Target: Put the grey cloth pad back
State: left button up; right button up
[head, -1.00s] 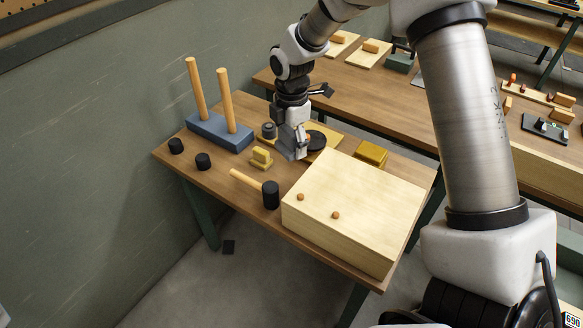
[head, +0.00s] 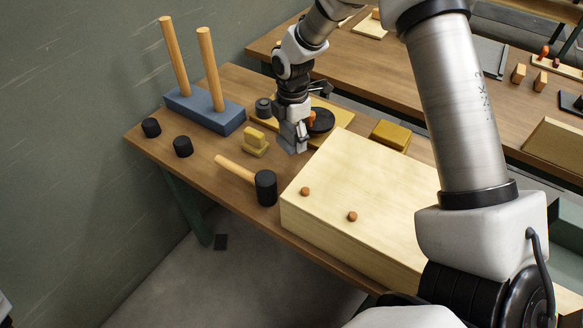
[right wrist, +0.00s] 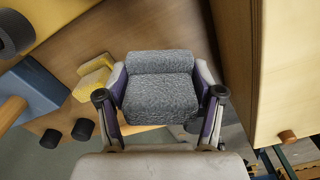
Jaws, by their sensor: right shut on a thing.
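The grey cloth pad (right wrist: 162,85) is a textured, stepped block in the right wrist view. My right gripper (right wrist: 160,98) is shut on it, with one finger on each side. In the head view my right gripper (head: 292,138) points down between the yellow block and the pale wooden box, near the front edge of the yellow board. The pad is small there and partly hidden by the fingers. I cannot tell whether it touches the table. My left gripper is not in view.
A pale wooden box (head: 365,185) with two knobs stands just right. A yellow stepped block (head: 256,142), a mallet (head: 266,188), a blue block with two pegs (head: 205,110) and two black cylinders are to the left. A yellow board (head: 340,115) carries a black disc (head: 321,120).

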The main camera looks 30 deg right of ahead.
aim_at(292, 166)
notch_tip(292, 166, down, 8)
jog(key=shift+s+a+r+p, duration=0.1)
jog(key=shift+p, duration=0.3)
jog(key=shift+s, duration=0.1)
jog(key=o, duration=1.3)
notch_tip(292, 166, up, 12)
jog(key=shift+r+b, duration=0.1)
jog(key=shift+b, duration=0.5)
